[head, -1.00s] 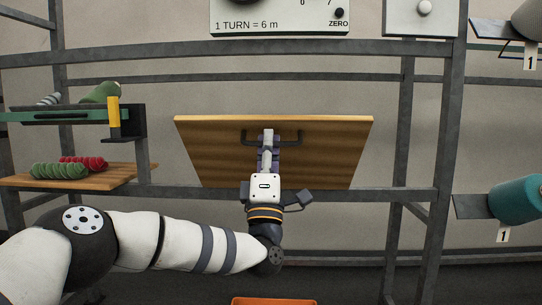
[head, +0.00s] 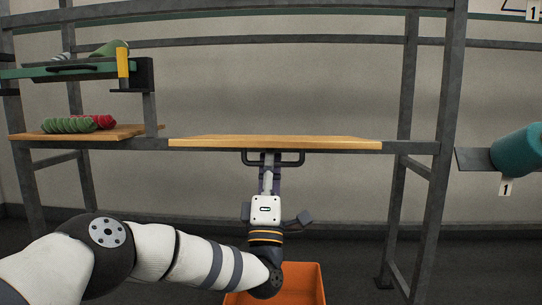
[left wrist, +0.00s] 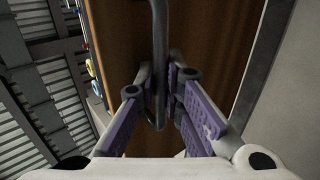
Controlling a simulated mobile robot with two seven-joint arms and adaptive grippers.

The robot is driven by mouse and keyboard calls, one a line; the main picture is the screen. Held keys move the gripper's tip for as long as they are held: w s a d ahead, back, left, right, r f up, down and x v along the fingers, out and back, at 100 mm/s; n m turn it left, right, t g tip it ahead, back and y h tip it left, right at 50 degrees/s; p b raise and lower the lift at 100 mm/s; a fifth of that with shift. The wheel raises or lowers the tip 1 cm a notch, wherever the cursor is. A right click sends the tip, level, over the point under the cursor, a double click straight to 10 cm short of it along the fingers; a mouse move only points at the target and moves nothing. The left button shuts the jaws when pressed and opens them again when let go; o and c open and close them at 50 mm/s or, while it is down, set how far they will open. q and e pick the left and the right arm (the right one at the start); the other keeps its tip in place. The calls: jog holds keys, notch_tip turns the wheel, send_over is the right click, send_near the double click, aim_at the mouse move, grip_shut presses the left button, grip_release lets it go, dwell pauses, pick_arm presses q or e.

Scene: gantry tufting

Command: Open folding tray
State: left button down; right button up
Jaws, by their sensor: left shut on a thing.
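The folding tray (head: 330,143) is a wooden board at the front of the grey frame. In the head view it lies close to level and shows almost edge-on. Its dark bar handle (head: 294,160) sticks out below the front edge. My left gripper (head: 268,160) is shut on this handle, below the board. In the left wrist view the handle (left wrist: 158,40) runs between the purple finger pads, with the brown board (left wrist: 215,45) behind it. The board's hinge side is hidden. My right gripper is not in view.
An orange bin (head: 309,285) stands on the floor below. At left, a wooden shelf (head: 125,132) holds green and red items, under a green rack (head: 80,70). A teal roll (head: 518,150) sits at right. Frame posts (head: 440,170) flank the space.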

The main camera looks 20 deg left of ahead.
pick_arm(q)
jog(key=shift+f, duration=0.5)
jog(key=c, duration=1.7)
grip_release()
jog(key=shift+s+r, duration=0.1)
jog(key=v, duration=1.2)
